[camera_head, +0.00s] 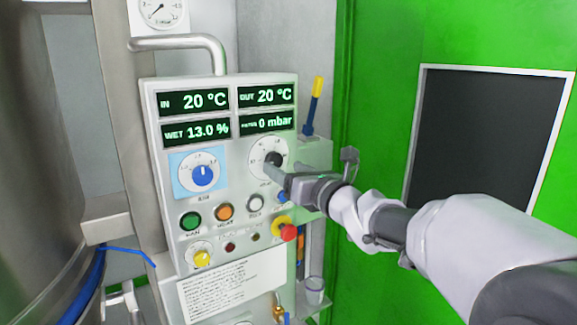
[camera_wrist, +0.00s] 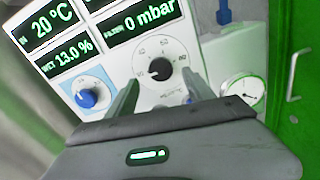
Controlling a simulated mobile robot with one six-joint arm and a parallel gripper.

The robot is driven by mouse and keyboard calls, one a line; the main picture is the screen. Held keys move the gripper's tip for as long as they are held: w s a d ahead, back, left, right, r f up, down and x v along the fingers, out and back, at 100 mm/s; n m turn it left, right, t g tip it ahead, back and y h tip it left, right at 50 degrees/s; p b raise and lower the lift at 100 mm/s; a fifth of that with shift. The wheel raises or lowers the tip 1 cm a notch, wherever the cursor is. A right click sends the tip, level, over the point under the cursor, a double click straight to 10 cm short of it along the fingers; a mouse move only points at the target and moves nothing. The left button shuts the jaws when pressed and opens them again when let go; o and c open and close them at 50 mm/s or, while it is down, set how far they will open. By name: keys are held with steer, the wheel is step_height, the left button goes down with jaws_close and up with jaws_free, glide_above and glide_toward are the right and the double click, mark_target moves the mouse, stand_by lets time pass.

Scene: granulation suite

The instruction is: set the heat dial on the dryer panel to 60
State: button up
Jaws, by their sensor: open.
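The dryer panel (camera_head: 225,140) is a pale upright box with green-lit displays, dials and buttons. The dial at its upper right has a black knob (camera_head: 273,159) on a white round scale; its small label is too blurred to read surely. In the wrist view this black knob (camera_wrist: 160,69) shows ahead of and between my fingers, with scale marks around it. I cannot read its setting surely. My gripper (camera_head: 277,174) is open and empty, its fingers reaching toward this knob from the lower right. In the wrist view my gripper (camera_wrist: 162,80) shows both fingers apart. Contact cannot be told.
A blue knob (camera_head: 203,176) is left of the black one. Green (camera_head: 190,221), orange (camera_head: 225,212) and white (camera_head: 255,203) buttons lie below, with a red emergency button (camera_head: 288,232) and a yellow knob (camera_head: 202,258). A metal pipe handle (camera_head: 180,42) juts above the panel.

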mark_target(276, 162)
steer(key=x, duration=0.5)
jaws_close()
